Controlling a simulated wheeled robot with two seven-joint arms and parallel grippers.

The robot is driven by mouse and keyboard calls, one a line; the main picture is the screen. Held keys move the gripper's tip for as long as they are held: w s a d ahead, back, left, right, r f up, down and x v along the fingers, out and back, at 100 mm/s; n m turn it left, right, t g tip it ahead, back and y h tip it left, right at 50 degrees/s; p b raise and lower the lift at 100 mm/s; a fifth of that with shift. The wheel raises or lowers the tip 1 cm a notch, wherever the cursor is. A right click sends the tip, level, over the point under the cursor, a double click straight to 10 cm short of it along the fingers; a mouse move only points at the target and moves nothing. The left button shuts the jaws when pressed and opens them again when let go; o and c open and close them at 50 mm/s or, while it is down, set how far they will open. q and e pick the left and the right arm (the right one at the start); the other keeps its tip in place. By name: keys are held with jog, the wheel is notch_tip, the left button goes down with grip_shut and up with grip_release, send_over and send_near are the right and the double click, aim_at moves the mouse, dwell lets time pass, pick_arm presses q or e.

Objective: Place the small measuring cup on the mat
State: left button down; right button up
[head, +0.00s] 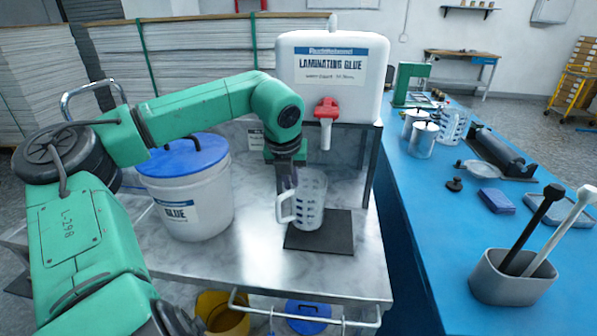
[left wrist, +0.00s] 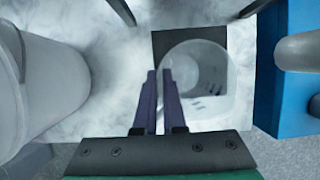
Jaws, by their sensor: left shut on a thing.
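The clear measuring cup (head: 312,201) with dark markings is upright over the dark square mat (head: 338,240) on the marble-topped cart. Its base appears at the mat, but I cannot tell whether it touches or hovers slightly. My left gripper (head: 288,184) points down and is shut on the cup's handle at its left side. In the left wrist view, the two dark fingers (left wrist: 159,88) lie close together beside the cup (left wrist: 222,100), and the mat (left wrist: 163,43) shows behind it. My right gripper is not in view.
A white glue bucket (head: 190,212) with a blue lid stands left of the mat. The laminating glue tank (head: 305,91) with a red tap is behind. At right, the blue table (head: 420,205) holds another clear jug (head: 453,127), canisters and a tool holder (head: 512,279).

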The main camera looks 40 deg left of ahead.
pick_arm(q)
jog(key=w+a+f+p, duration=0.2)
jog(key=w+f, duration=0.2)
jog(key=shift+a, duration=0.35)
jog(key=c, duration=1)
grip_release()
jog(key=shift+r, duration=0.1)
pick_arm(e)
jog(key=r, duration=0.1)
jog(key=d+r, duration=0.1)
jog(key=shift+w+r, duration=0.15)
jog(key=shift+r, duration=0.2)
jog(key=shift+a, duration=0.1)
pick_arm(q)
jog(key=b+v, duration=0.1)
jog(key=v, duration=1.1)
jog(key=shift+r, duration=0.15)
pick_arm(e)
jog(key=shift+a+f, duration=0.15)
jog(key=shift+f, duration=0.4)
